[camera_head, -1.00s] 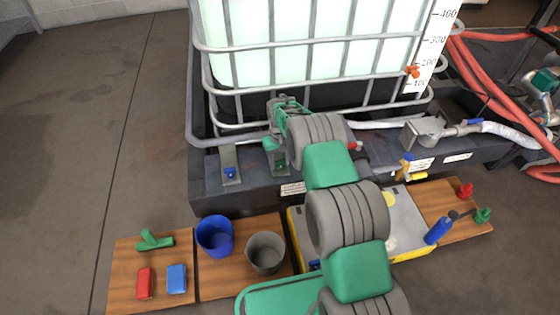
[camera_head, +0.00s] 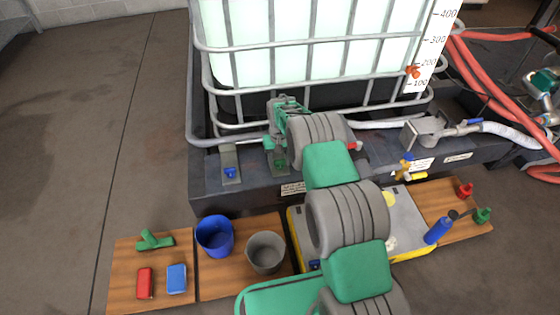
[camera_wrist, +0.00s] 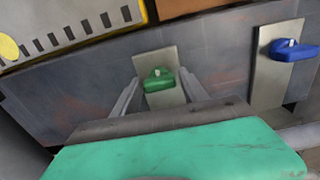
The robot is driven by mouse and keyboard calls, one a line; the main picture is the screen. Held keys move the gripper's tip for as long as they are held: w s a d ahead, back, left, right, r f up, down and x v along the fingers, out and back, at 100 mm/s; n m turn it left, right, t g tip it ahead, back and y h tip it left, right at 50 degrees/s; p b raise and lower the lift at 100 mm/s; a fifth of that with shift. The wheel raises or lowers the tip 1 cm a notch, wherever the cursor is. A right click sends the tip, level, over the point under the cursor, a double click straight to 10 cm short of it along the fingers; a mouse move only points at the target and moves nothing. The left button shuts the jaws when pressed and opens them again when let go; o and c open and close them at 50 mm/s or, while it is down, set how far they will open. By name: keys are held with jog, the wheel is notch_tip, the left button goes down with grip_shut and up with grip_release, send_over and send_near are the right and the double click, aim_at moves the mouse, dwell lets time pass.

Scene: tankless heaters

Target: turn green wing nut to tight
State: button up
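The green wing nut (camera_wrist: 158,80) sits on an upright metal plate (camera_wrist: 163,60) in the wrist view. My gripper (camera_wrist: 159,84) is open, with one thin finger on each side of the nut. A small gap shows between the nut and each finger; I cannot tell whether the fingertips reach past it. In the head view the gripper (camera_head: 279,146) hangs over the plate on the front of the dark tank base, and the green nut there is largely hidden.
A blue wing nut (camera_head: 230,172) sits on a neighbouring plate, also in the wrist view (camera_wrist: 293,50). The caged tank (camera_head: 310,50) stands behind. Below are a blue bin (camera_head: 214,236), a grey bin (camera_head: 265,252) and a yellow-edged case (camera_head: 412,217).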

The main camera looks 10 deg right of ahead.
aim_at(280, 160)
jog(key=shift+o, duration=1.2)
notch_tip(280, 160, up, 8)
jog(key=p, duration=0.3)
jog(key=shift+f, duration=0.1)
jog(key=s+r+t+p, duration=0.1)
jog(key=s+r+p, duration=0.45)
jog(key=r, duration=0.85)
jog(key=s+r+p, duration=0.3)
jog(key=r+p, duration=0.5)
jog(key=r, duration=0.6)
jog(key=s+r+t+p, duration=0.1)
jog(key=s+r+p, duration=0.45)
jog(key=r, duration=0.75)
jog(key=s+r+t+p, duration=0.1)
jog(key=s+r+p, duration=1.5)
jog(key=s+r, duration=0.2)
jog(key=shift+s, duration=0.25)
